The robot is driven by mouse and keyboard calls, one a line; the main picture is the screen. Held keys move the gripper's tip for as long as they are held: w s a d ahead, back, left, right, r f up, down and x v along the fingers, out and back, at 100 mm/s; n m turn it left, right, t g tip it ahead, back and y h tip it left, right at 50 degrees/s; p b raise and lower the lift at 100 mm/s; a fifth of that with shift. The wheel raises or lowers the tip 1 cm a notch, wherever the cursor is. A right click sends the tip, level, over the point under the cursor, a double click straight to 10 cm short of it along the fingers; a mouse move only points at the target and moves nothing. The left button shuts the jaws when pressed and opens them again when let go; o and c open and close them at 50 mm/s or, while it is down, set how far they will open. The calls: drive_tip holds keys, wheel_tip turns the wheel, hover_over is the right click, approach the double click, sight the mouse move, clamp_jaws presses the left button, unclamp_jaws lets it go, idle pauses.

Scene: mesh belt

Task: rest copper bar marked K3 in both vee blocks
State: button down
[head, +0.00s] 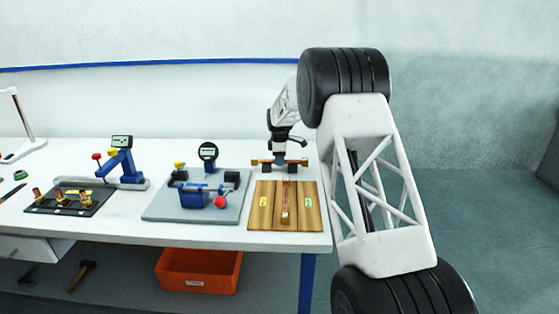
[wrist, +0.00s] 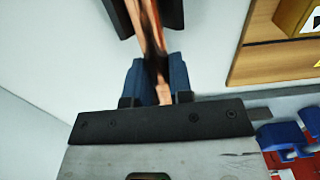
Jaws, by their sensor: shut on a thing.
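My gripper (head: 280,158) is at the back right of the bench, pointing down. It is shut on a copper bar (head: 257,161) that lies level, left to right. In the wrist view, the bar (wrist: 162,18) runs between the blue fingers of my gripper (wrist: 157,78) and past them. No K3 mark is readable.
A dark plate (head: 96,207) with copper fittings is further left.

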drive_tip(key=shift+f, duration=0.3)
idle(0.5)
drive_tip(key=c, duration=0.9)
unclamp_jaws()
drive_tip(key=shift+c, duration=0.2)
drive_tip(key=shift+f, duration=0.1)
drive_tip(key=shift+r, duration=3.95)
drive_tip(key=shift+s+r, duration=0.1)
